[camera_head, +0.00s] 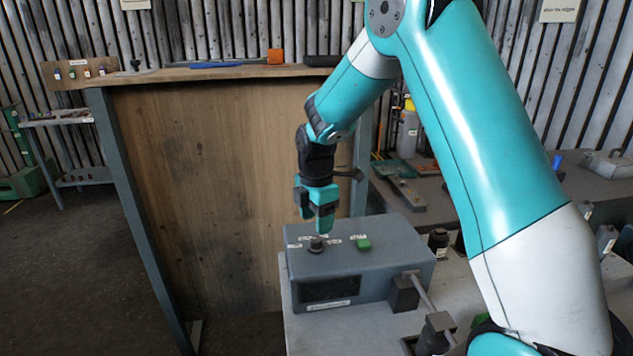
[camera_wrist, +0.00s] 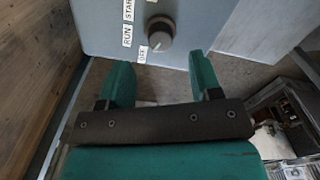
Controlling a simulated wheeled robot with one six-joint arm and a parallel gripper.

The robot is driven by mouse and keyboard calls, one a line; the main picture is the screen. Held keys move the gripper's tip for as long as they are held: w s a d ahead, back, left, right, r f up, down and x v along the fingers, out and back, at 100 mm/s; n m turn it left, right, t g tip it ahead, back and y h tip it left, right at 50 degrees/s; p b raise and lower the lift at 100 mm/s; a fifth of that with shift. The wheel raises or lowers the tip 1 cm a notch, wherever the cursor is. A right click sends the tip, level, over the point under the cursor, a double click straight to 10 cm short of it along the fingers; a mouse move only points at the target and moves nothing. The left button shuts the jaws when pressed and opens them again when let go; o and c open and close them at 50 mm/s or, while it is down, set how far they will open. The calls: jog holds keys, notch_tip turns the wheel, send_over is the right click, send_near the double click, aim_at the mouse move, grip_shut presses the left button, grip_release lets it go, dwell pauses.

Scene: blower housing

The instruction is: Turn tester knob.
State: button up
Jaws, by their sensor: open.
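The tester is a grey box (camera_head: 390,250) on a light bench, with a dark window on its front. Its black round knob (camera_head: 316,244) stands on the top face, at the left. The knob also shows in the wrist view (camera_wrist: 161,32), with labels RUN, START and OFF beside it. A white mark on the knob points to the lower left, towards OFF. My gripper (camera_head: 322,226) is over the tester's top, just above the knob. In the wrist view, its two teal fingers (camera_wrist: 160,62) are apart and empty, with the knob beyond the gap between their tips.
A green button (camera_head: 363,244) sits right of the knob. A rod with a dark block (camera_head: 405,294) stands at the tester's right side. A wooden panel (camera_head: 230,180) rises behind it. Small bottles (camera_head: 438,242) stand to the right. Floor at left is clear.

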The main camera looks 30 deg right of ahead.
aim_at(316, 238)
notch_tip(316, 238, up, 12)
jog(key=b, duration=0.1)
jog(key=shift+b, duration=0.3)
jog(key=s+a+m+y, duration=0.1)
jog(key=s+a+m, duration=0.2)
jog(key=s+a, duration=0.3)
jog(key=s+a+m+y, duration=0.1)
jog(key=s+a+m, duration=0.3)
jog(key=s, duration=0.8)
jog(key=s+a+m+y, duration=0.2)
jog(key=s+a+m, duration=0.2)
jog(key=s+a, duration=0.4)
jog(key=shift+s+a+f, duration=0.25)
jog(key=shift+s+f, duration=0.2)
jog(key=shift+s, duration=0.4)
